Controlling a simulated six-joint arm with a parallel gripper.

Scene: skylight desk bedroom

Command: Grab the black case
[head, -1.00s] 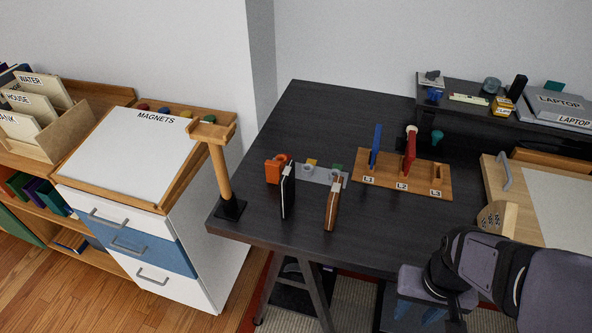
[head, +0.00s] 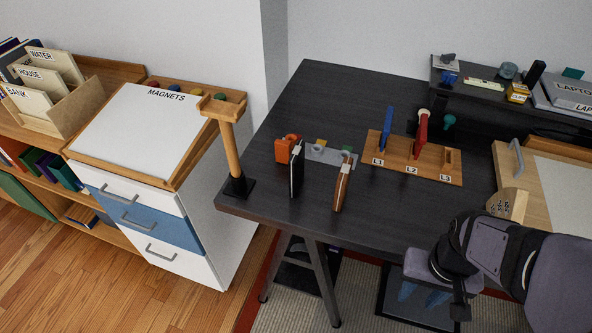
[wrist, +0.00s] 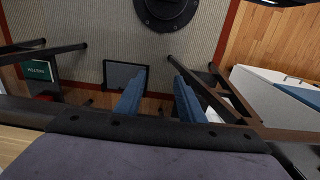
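The black case (head: 296,172) stands upright on the dark desk, near its front left part, with a light edge showing at its top. A similar brown case (head: 342,185) stands just to its right. My gripper (head: 420,294) is at the desk's front edge, to the right of both cases and apart from them, pointing down. In the wrist view its two blue fingers (wrist: 158,100) are spread with nothing between them. The black case cannot be made out in the wrist view.
An orange object (head: 287,148) and a grey holder (head: 332,157) sit behind the cases. A wooden rack (head: 400,158) marked L1 to L3 stands to the right. A wooden post stand (head: 232,160) is at the left desk corner. Bare desk (head: 390,215) lies between gripper and cases.

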